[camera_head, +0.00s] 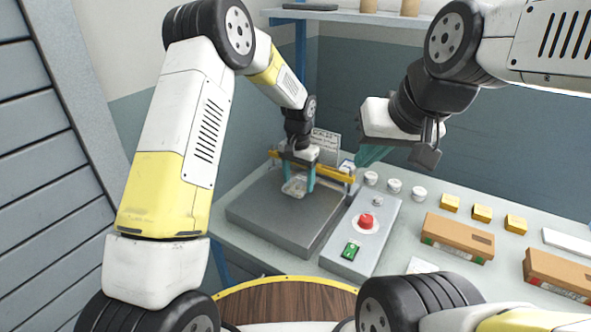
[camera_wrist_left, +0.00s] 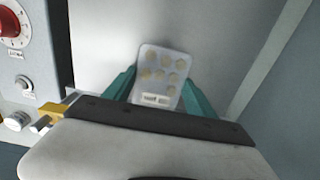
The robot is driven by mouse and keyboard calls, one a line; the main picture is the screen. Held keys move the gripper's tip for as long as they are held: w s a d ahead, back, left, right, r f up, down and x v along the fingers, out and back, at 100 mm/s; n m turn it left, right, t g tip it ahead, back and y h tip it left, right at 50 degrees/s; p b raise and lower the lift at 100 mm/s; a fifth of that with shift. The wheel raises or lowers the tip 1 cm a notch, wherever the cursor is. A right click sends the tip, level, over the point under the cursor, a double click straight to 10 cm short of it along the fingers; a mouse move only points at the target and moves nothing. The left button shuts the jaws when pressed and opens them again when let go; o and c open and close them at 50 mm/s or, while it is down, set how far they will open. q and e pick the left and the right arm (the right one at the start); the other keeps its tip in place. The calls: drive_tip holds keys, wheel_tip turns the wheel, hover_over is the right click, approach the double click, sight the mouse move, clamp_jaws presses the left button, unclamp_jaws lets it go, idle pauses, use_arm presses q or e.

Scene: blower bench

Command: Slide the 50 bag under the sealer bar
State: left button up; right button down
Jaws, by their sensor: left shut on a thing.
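A small clear bag (camera_head: 294,187) with several pale round pieces is between the teal fingers of my left gripper (camera_head: 298,184), which is shut on it. The bag also shows in the left wrist view (camera_wrist_left: 160,73), over a grey surface; no number can be read on it. The yellow sealer bar (camera_head: 337,174) runs across the back of the grey sealer plate (camera_head: 262,218), partly hidden by my left gripper. The bag is low over the plate's back part, near the bar; I cannot tell whether it touches either. My right gripper (camera_head: 374,154) hangs above the bench, finger gap unclear.
White jars (camera_head: 394,186), yellow blocks (camera_head: 482,213) and brown cartons (camera_head: 457,238) lie further right. A printed card (camera_head: 327,143) stands behind the bar.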

sight(295, 184)
use_arm(q)
drive_tip(key=shift+f, duration=0.2)
idle(0.3)
drive_tip(key=o, duration=1.5)
drive_tip(key=s+a+r+n+t, duration=0.1)
drive_tip(key=s+a+r, duration=0.2)
drive_tip(key=r, duration=0.4)
drive_tip(key=s+a+r+h, duration=0.1)
drive_tip(key=s+a+r, duration=0.15)
drive_tip(key=r, duration=0.45)
drive_tip(key=s+a+r+n+t, duration=0.15)
drive_tip(key=a+r, duration=0.25)
drive_tip(key=r, duration=0.4)
drive_tip(key=s+a+r+n+t, duration=0.1)
drive_tip(key=s+a, duration=0.2)
drive_tip(key=s, duration=0.4)
drive_tip(key=s+a+r+n+t, duration=0.1)
drive_tip(key=s+a+r, duration=0.1)
drive_tip(key=s, duration=0.5)
drive_tip(key=s+a+r+n+t+h, duration=0.1)
drive_tip(key=s+a+r, duration=0.1)
drive_tip(key=s+a, duration=0.2)
drive_tip(key=shift+s+n+t, duration=0.35)
drive_tip(key=shift+s, duration=1.35)
